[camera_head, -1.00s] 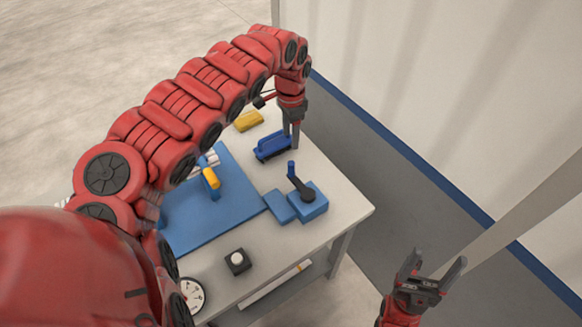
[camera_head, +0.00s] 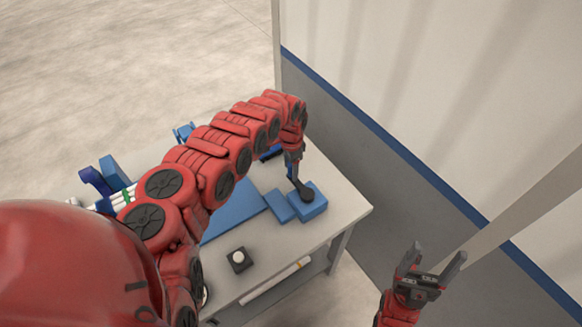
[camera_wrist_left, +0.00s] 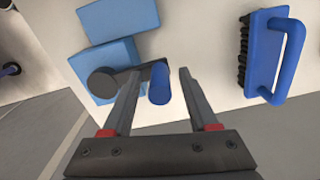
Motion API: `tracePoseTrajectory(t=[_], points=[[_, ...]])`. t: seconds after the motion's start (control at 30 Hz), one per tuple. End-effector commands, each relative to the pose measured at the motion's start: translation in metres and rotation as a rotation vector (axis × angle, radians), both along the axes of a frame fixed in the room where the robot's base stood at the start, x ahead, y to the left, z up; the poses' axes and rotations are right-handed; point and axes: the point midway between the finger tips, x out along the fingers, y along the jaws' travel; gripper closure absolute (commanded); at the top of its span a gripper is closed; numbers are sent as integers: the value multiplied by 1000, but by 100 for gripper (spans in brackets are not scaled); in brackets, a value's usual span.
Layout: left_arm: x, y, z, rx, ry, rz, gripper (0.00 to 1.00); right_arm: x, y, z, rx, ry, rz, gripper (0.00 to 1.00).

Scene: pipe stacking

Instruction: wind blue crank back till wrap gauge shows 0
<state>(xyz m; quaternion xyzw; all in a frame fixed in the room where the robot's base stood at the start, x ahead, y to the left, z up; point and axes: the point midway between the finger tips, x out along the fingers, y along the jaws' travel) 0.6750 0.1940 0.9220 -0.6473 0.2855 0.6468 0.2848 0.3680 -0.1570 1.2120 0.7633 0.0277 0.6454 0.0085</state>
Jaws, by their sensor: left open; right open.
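The blue crank has a blue base block (camera_head: 314,208), a black arm (camera_head: 303,190) and an upright blue handle; it stands near the table's right corner. In the left wrist view the blue handle (camera_wrist_left: 159,85) sits between the two fingers of my left gripper (camera_wrist_left: 158,92), with a gap to the right finger. The black hub (camera_wrist_left: 104,82) lies left of it. My left gripper (camera_head: 293,170) is open at the handle and hides most of it in the head view. A round dial is almost wholly hidden behind my left arm, so its reading cannot be seen. My right gripper (camera_head: 437,258) is open and empty, off the table.
A blue brush (camera_wrist_left: 264,52) lies close by the crank. A smaller blue block (camera_head: 280,206) adjoins the base. A black box with a white button (camera_head: 238,260) stands near the front edge. White pipes with a green band (camera_head: 125,195) rest by blue uprights at left.

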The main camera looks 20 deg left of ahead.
Motion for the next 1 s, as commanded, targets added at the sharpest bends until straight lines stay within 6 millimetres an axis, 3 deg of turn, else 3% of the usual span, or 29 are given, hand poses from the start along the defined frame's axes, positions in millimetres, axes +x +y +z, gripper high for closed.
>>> tracePoseTrajectory(t=[0.37,0.7,1.0], points=[[0,0,-5,1,0,0,41,0,0,1,0,0,0,25],[0,0,-4,1,0,0,100,0,0,1,0,0,0,25],[0,0,-4,1,0,0,100,0,0,1,0,0,0,25]])
